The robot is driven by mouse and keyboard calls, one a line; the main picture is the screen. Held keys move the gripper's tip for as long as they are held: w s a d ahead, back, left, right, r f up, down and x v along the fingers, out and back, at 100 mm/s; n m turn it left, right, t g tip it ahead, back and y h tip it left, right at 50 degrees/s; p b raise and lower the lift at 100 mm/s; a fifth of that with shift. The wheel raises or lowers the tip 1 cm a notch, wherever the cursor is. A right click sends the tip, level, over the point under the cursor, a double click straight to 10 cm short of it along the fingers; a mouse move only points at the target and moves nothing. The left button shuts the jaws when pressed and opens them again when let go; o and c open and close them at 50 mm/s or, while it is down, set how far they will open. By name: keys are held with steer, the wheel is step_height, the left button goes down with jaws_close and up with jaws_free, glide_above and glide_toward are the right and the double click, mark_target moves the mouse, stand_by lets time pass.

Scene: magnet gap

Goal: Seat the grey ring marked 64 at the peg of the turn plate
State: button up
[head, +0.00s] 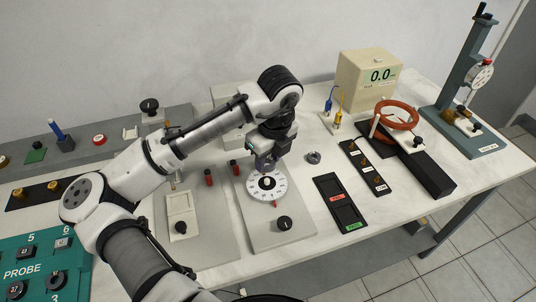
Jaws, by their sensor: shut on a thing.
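The turn plate (253,189) is a white dial with dark marks around its rim, set on a pale grey base. A dark round piece shows near the dial's middle; I cannot tell whether it is the peg or something on it. My gripper (264,167) points down just above the far part of the dial. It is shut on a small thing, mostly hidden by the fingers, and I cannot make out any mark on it. A small grey ring-shaped piece (314,157) lies on the table right of the plate. No 64 can be read anywhere.
The plate's base has a black knob (284,223) in front. Red-capped pieces (209,178) stand to the left. A black tray (340,203) and a black strip with pegs (364,166) lie right. A teal probe board (40,268) is front left. Bare table lies around the grey piece.

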mark_target(268, 179)
steer(key=shift+f+b, duration=1.2)
steer(key=shift+f, duration=0.85)
steer(key=shift+f, duration=0.1)
steer(key=shift+f+b, duration=0.65)
steer(key=shift+f, duration=0.5)
steer(key=shift+f, duration=0.1)
steer(key=o, duration=1.1)
steer(key=shift+c, duration=0.2)
steer(key=shift+r, duration=0.2)
step_height(268, 179, up, 13)
steer(key=s+d, duration=0.1)
steer(key=shift+s+d+r, duration=0.15)
steer(key=shift+s+r, duration=0.05)
steer(key=shift+s, duration=0.1)
